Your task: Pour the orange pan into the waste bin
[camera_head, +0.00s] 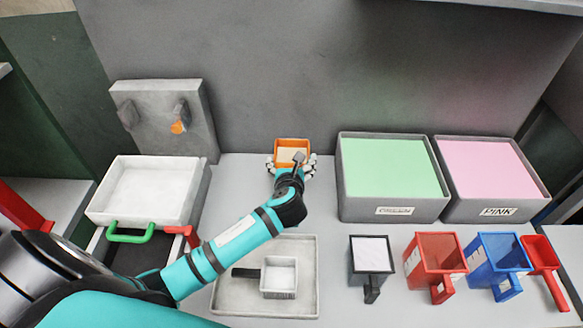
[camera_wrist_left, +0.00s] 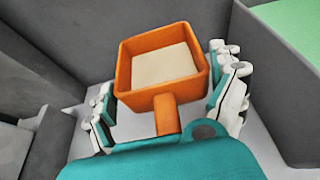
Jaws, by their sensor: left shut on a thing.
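The orange pan (camera_head: 291,142) is a square, open box with a flat, cream-coloured fill, at the back middle of the bench. My left gripper (camera_head: 291,166) is shut on it from the front, and the pan is about level. In the left wrist view the pan (camera_wrist_left: 124,78) lies between the white fingers of the gripper (camera_wrist_left: 166,112), its short handle pointing back to the wrist. I cannot tell whether the pan touches the bench. No container is marked as the waste bin in these views. My right gripper is not in view.
A grey bin with green fill (camera_head: 342,180) and one labelled PINK (camera_head: 452,190) stand right of the pan. Black (camera_head: 371,254), red (camera_head: 436,252) and blue (camera_head: 499,252) scoops stand in front. A small pan sits in a grey tray (camera_head: 228,292); a white tray (camera_head: 150,190) is left.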

